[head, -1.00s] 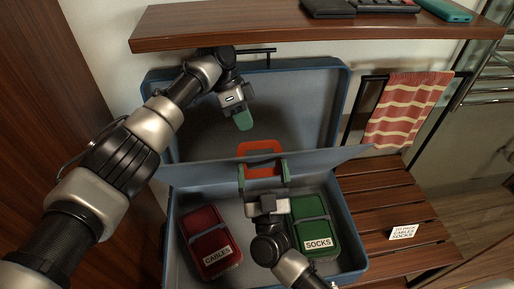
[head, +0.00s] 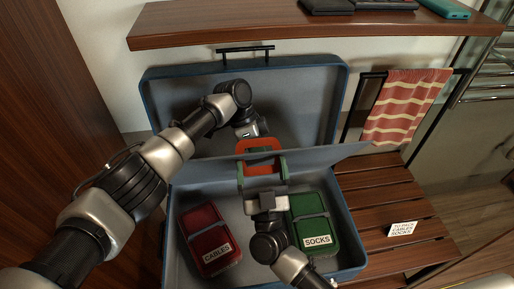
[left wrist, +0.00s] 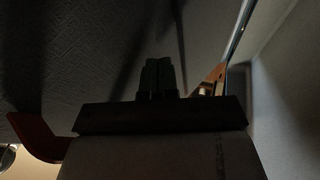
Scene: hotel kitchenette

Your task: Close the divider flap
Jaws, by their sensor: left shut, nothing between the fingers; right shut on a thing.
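The divider flap (head: 318,161) is a grey-blue panel standing raised across the open blue suitcase (head: 349,240). My left gripper (head: 259,153) is behind the flap, on the lid side, pointing down.
A red CABLES pouch (head: 207,238) and a green SOCKS pouch (head: 315,222) lie in the suitcase base. A wooden shelf (head: 220,27) hangs above the lid. A striped towel (head: 405,107) and a slatted bench (head: 385,205) with a small card (head: 403,229) are at right.

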